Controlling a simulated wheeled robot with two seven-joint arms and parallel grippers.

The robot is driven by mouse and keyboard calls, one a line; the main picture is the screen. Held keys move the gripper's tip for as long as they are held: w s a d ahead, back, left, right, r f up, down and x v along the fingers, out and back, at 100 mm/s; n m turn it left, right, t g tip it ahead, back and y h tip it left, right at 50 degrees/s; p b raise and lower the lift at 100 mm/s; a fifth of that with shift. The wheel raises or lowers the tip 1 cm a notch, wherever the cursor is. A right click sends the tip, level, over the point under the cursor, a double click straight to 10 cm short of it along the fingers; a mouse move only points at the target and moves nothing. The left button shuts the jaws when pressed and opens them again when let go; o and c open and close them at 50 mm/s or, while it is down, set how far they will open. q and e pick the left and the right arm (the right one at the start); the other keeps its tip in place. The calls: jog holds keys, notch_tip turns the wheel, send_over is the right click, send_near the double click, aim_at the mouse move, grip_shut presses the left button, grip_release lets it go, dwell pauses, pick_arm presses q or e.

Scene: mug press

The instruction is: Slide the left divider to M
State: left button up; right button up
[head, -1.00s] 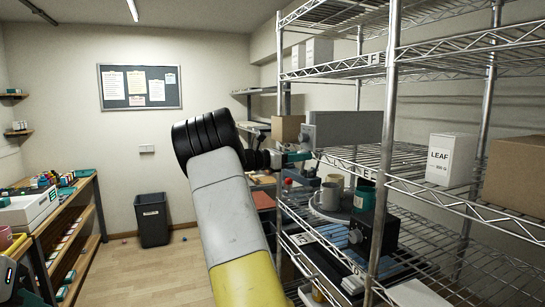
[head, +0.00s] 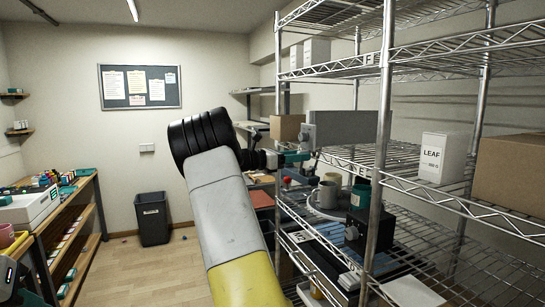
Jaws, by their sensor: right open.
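A grey upright panel (head: 345,127) stands on the middle shelf of the wire rack; it may be the left divider, but I cannot tell for sure. My right gripper (head: 300,157), with teal fingertips, is open at the panel's near left lower corner. I cannot tell whether it touches the panel. My right arm hides part of the scene left of the rack. A shelf-edge label (head: 370,58) reads like F; no M is legible. My left gripper is not in view.
A cardboard box (head: 288,127) stands just left of the panel. A white LEAF box (head: 441,158) and a larger carton (head: 512,178) stand to the right. Mugs (head: 327,195) and a black device (head: 366,232) sit on the shelf below. Rack posts (head: 380,150) stand in front.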

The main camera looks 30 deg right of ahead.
jog(key=a, duration=0.6)
jog(key=shift+w+a, duration=0.25)
jog(key=shift+w, duration=0.1)
